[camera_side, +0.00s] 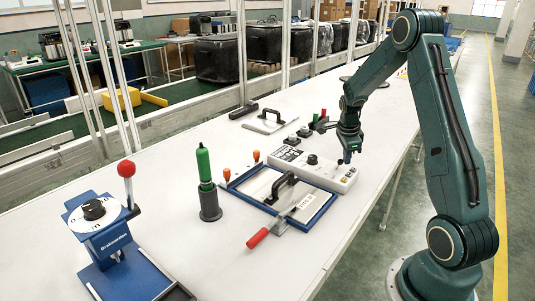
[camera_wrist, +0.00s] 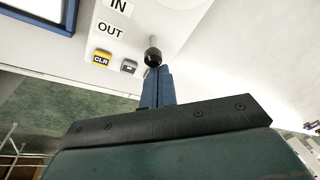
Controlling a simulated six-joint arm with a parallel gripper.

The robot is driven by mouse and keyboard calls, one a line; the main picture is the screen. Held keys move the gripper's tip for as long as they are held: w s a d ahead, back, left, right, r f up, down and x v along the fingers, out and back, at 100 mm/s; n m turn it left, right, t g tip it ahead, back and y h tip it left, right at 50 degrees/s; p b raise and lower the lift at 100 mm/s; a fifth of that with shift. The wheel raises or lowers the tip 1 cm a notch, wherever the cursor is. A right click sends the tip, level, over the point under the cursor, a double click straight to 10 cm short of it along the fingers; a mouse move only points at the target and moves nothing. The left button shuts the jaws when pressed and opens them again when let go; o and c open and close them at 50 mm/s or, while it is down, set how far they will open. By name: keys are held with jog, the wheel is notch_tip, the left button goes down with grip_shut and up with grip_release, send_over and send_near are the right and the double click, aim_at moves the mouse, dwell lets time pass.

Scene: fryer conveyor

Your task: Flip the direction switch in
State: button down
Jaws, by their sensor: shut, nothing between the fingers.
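The white control box (camera_side: 325,178) lies on the long white table, with my gripper (camera_side: 346,160) pointing down at its right end. In the wrist view, the box face (camera_wrist: 160,20) carries the labels IN and OUT. A switch lever with a black ball tip (camera_wrist: 153,55) stands beside the OUT label. My gripper (camera_wrist: 157,78) is shut and empty, its blue fingertips right at the ball. I cannot tell whether they touch. The fingers hide part of what lies behind the ball.
A yellow CLR button (camera_wrist: 102,57) and a grey button (camera_wrist: 128,66) sit left of the lever. A blue frame (camera_side: 240,190) with a black handle and a red-handled tool (camera_side: 258,238) lie near the box.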

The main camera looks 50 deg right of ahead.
jog(key=shift+w+r+g, duration=0.15)
jog(key=shift+w+g, duration=0.4)
jog(key=shift+g, duration=0.25)
jog(key=shift+w+r+n+g, duration=0.15)
jog(key=shift+w+g, duration=0.25)
jog(key=shift+g, duration=0.3)
jog(key=shift+w+f+n+g, duration=0.15)
jog(key=shift+w+g, duration=0.2)
jog(key=shift+g, duration=0.35)
jog(key=shift+w+r, duration=0.15)
jog(key=shift+w, duration=0.1)
jog(key=shift+r, duration=0.2)
jog(key=shift+r, duration=0.6)
jog(key=shift+d, duration=0.15)
